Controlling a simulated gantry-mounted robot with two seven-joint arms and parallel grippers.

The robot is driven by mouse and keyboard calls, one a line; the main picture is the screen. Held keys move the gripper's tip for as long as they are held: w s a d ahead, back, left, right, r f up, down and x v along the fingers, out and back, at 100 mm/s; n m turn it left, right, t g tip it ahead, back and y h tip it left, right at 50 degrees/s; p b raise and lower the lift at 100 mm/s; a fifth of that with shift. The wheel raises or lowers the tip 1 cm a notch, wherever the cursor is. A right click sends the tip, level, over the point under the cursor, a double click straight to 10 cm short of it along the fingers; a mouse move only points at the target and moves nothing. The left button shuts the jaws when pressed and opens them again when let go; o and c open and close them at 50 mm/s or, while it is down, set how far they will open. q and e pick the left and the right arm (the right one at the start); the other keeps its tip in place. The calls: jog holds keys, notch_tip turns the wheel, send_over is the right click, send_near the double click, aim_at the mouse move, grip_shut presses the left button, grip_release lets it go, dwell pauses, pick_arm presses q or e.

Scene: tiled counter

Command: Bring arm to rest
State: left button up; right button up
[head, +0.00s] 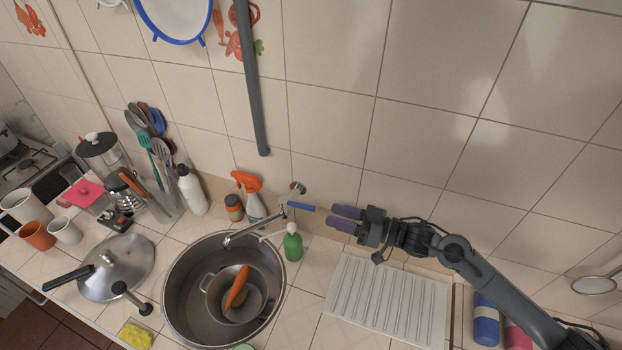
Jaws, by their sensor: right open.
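My right gripper (346,219) is at the end of the dark arm that comes in from the lower right. It is open, with two purplish fingers pointing left. It hangs above the back of the counter, between the tap and the white ribbed drainboard (387,301). I see nothing between its fingers. A green bottle (292,243) stands to the left of and below the fingertips in the picture. My left gripper is not in view.
The round sink (180,301) holds a pot and an orange-handled item (237,287). A tap (240,235), a spray bottle (250,198) and a white bottle (192,190) stand behind it. A pan lid (117,267) lies left. The drainboard is bare.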

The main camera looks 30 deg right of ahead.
jog(key=shift+s, duration=0.1)
jog(key=s+a+f+m+h+p, duration=0.3)
jog(key=s+a+m+h+p, duration=0.25)
jog(key=s+a, duration=0.5)
jog(key=s+f+n+g+h+p, duration=0.1)
jog(key=s+f+g+h, duration=0.1)
jog(key=s+g, duration=0.3)
jog(key=s+f+n+g+h+p, duration=0.1)
jog(key=s+g+h, duration=0.2)
jog(key=s+g, duration=0.3)
jog(key=shift+s+f, duration=0.35)
jog(key=shift+s, duration=0.7)
